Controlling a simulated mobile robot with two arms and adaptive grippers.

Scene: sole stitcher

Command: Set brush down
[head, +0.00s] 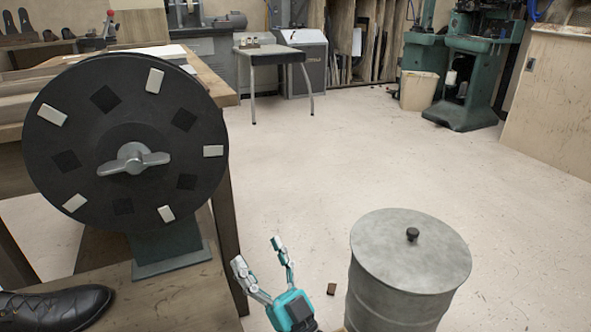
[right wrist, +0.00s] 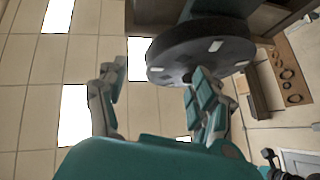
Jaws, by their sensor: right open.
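My right gripper (head: 257,251) is open in the head view, low in the middle, with its two fingers pointing up and nothing between them. In the right wrist view its fingers (right wrist: 157,75) are also spread and empty. A small brown block (head: 331,288) lies on the floor between the gripper and the metal drum; it is too small to tell whether it is a brush. No clear brush shows in either view. My left gripper is not in view.
A black disc with pale and dark pads (head: 130,215) stands on a wooden bench (head: 190,300) at left; it also shows in the right wrist view (right wrist: 225,32). A black shoe (head: 55,308) sits there. A lidded metal drum (head: 385,245) stands right. The middle floor is clear.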

